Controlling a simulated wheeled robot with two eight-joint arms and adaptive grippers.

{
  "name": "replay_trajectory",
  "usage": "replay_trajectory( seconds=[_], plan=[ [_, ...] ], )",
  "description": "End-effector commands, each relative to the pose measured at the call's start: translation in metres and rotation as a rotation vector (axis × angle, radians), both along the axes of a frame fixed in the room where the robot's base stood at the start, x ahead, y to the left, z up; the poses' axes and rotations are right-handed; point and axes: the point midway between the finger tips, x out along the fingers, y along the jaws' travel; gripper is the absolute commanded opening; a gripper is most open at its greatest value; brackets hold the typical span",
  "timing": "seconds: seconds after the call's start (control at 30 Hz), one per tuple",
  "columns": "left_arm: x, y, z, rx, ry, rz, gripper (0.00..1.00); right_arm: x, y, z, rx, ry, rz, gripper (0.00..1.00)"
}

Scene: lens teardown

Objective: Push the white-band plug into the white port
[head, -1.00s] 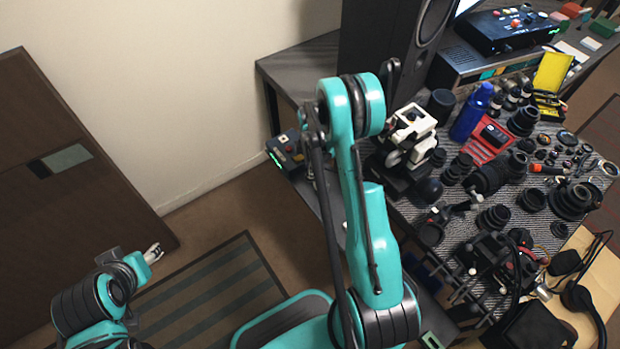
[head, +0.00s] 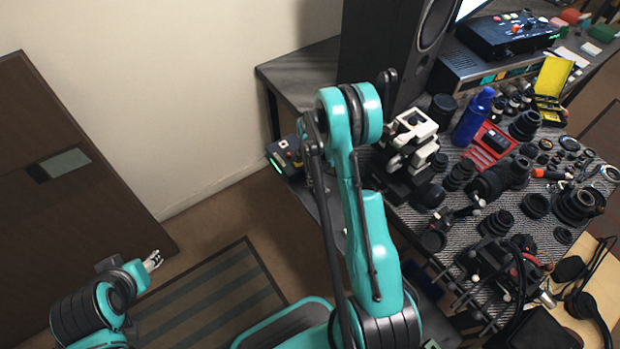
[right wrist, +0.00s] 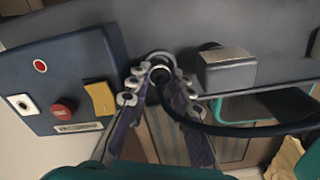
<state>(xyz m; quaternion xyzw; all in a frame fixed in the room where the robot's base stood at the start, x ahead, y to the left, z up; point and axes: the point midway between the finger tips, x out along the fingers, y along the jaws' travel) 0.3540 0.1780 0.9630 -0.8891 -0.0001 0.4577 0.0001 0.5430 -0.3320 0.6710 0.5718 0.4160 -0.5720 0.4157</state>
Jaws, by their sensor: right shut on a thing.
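In the right wrist view my right gripper (right wrist: 160,85) is shut on the plug (right wrist: 160,73), which shows a pale band and a dark body. A black cable (right wrist: 235,128) runs from it to the right. The control box (right wrist: 80,70) is left of the fingers, apart from the plug. A white-framed port (right wrist: 22,103) with a dark hole is on its face, near the far left. In the head view the box (head: 287,155) sits at the desk's near left edge; my right arm partly hides that area. My left gripper (head: 153,261) hangs over the floor, far from the desk; its finger gap is unclear.
The box face also has a red button (right wrist: 62,108), a red indicator (right wrist: 40,66) and a yellow square (right wrist: 100,98). A grey block (right wrist: 226,70) is right of the plug. A speaker (head: 385,50) and crowded lens parts stand on the desk. Floor space at left is open.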

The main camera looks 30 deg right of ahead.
Motion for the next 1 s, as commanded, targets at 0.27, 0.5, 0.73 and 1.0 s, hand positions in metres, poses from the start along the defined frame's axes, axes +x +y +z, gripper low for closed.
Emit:
replay_trajectory(
  seconds=[0.27, 0.5, 0.73, 1.0],
  plan=[
    [0.0, 0.0, 0.027, 0.0, 0.0, 0.0, 0.46, 0.0, 0.0, 0.062, 0.0, 0.0, 0.0, 0.01],
    [0.0, 0.0, 0.036, 0.0, 0.0, 0.0, 0.46, 0.0, 0.0, 0.088, 0.0, 0.0, 0.0, 0.01],
    [0.0, 0.0, 0.035, 0.0, 0.0, 0.0, 0.46, 0.0, 0.0, 0.09, 0.0, 0.0, 0.0, 0.01],
    [0.0, 0.0, 0.035, 0.0, 0.0, 0.0, 0.46, -0.003, 0.015, 0.099, 0.0, 0.0, -0.088, 0.01]
  ],
)
